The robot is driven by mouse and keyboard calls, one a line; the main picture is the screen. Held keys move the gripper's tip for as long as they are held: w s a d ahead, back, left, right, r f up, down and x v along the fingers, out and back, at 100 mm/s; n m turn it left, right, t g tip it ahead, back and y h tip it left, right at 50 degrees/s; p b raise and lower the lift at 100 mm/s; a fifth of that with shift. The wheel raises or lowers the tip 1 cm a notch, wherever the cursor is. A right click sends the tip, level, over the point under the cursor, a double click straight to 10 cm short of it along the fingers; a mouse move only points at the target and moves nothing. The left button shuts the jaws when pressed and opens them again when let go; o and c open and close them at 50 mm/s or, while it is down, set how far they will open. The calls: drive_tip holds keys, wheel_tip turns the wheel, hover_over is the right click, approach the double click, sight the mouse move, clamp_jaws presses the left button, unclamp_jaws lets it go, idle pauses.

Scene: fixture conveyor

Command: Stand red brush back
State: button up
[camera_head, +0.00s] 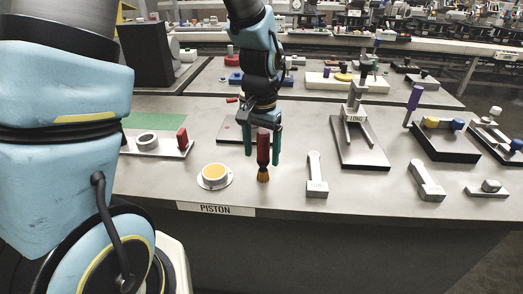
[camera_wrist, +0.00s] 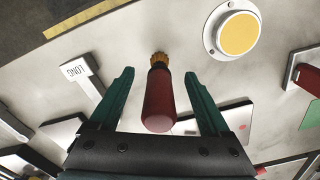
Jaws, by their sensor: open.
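The red brush (camera_head: 263,150) has a dark red handle and short orange-brown bristles. It is upright, handle up and bristles down, near the front edge of the table, right of the yellow-topped piston (camera_head: 214,174). My gripper (camera_head: 262,153) points down over it, with one green finger on each side of the handle. In the wrist view, the brush (camera_wrist: 158,100) lies between the open fingers (camera_wrist: 158,75), with a gap on both sides. The handle's top is partly hidden by my gripper in the head view.
A grey fixture marked LONG (camera_head: 314,186) stands just right of the brush. A plate with a grey ring and a red block (camera_head: 182,140) is at the left. A larger LONG fixture (camera_head: 372,156) is further right. The PISTON label (camera_head: 216,209) marks the front edge.

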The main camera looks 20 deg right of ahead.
wheel_tip(320, 180, up, 11)
drive_tip(key=shift+f+b, duration=0.1)
drive_tip(key=shift+b, duration=0.65)
drive_tip(key=shift+a, duration=0.1)
idle(0.7)
drive_tip(key=w+a+f+n, duration=0.1)
drive_tip(key=a+f+n, duration=0.2)
drive_tip(key=a, duration=0.9)
drive_tip(key=w+a+f+n+t, duration=0.1)
drive_tip(key=a+f+n, duration=0.3)
drive_tip(key=a, duration=0.8)
drive_tip(key=shift+a+n+t, duration=0.3)
drive_tip(key=shift+n, duration=0.5)
